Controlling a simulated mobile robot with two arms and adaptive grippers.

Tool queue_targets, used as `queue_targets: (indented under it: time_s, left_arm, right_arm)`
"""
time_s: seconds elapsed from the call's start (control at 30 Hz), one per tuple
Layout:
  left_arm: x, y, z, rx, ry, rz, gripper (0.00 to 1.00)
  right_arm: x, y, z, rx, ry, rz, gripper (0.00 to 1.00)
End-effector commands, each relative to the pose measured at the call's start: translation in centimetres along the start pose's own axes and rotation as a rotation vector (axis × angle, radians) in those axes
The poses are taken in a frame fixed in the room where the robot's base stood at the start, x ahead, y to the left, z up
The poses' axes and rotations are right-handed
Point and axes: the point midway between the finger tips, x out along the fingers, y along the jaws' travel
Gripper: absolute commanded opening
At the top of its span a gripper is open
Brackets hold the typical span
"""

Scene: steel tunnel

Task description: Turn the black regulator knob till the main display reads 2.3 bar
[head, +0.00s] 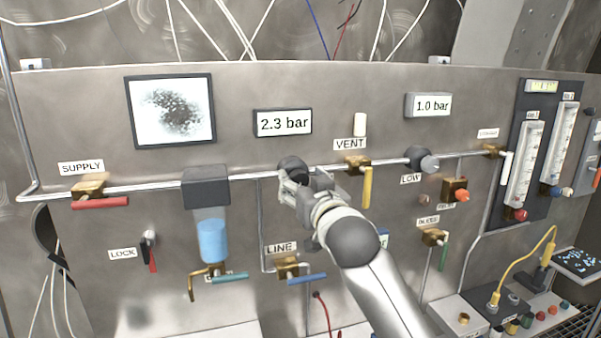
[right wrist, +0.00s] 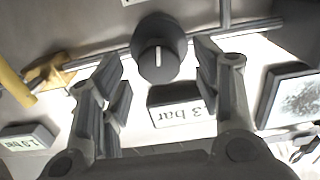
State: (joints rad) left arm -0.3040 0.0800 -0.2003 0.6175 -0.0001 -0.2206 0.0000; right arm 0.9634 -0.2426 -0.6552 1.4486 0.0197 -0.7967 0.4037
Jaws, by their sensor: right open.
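The black regulator knob (head: 291,165) sits on the pipe below the main display (head: 283,122), which reads 2.3 bar. My right gripper (head: 304,178) is in front of the knob and hides its lower part in the head view. In the right wrist view the knob (right wrist: 157,46) shows a white pointer line and lies between my spread fingers, with a gap on both sides. The fingers are open and hold nothing. The main display (right wrist: 182,112) appears upside down there, partly hidden by a finger. My left gripper is not in view.
A second display (head: 428,105) reads 1.0 bar, above the LOW knob (head: 422,159). The yellow VENT lever (head: 367,186) hangs close to the right of my gripper. The blue-handled LINE valve (head: 290,268) is below, and a blue-filled bowl (head: 212,238) is left.

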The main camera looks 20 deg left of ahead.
Motion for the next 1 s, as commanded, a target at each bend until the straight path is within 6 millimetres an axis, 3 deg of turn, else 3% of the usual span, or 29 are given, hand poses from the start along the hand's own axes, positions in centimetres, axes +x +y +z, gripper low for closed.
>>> queue_targets:
  time_s: [0.2,0.6,1.0]
  left_arm:
    - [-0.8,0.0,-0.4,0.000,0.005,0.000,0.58]
    - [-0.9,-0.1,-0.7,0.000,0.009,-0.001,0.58]
    - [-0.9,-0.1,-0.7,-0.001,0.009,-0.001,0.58]
  right_arm:
    - [1.9,0.0,-0.1,0.000,-0.001,0.001,0.58]
    - [2.4,0.0,0.0,0.000,0.001,0.001,0.58]
    - [2.3,0.0,0.0,0.000,0.000,0.001,0.12]
